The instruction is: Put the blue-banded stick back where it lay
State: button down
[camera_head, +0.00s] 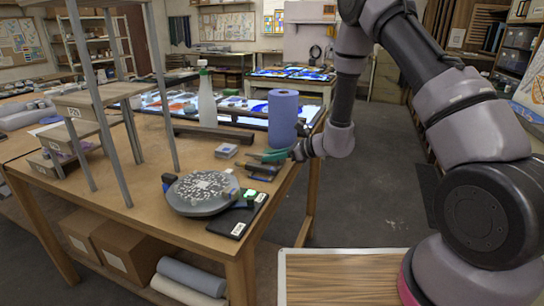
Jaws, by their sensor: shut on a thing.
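My gripper (288,154) is at the right edge of the wooden workbench (140,178), low over it and just in front of the blue roll. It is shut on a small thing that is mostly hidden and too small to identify. A teal-green shape (274,156) shows at the fingers; I cannot tell if it belongs to the held thing. I cannot make out a blue band on any stick. Small dark blocks (264,171) lie on the bench just below the gripper.
A grey round device with a speckled top (202,190) and a black pad (236,221) stand near the bench's front right corner. A metal-post shelf (100,105) rises at left. Floor at right is clear.

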jog(key=c, duration=0.6)
grip_release()
jog(key=v, duration=1.1)
jog(key=s+d+r+n+g+h, duration=0.1)
jog(key=s+r+n+g, duration=0.1)
jog(key=s+r+n, duration=0.55)
jog(key=s+d+r+n+g+h, duration=0.1)
jog(key=s+d+r+n+g, duration=0.2)
jog(key=r, duration=0.8)
jog(key=s+d+r+n+t+h, duration=0.7)
jog(key=s+d+r, duration=0.4)
jog(key=s+d, duration=0.2)
jog(key=shift+d+r+t+h, duration=0.25)
jog(key=shift+t+h, duration=0.05)
jog(key=shift+h, duration=0.5)
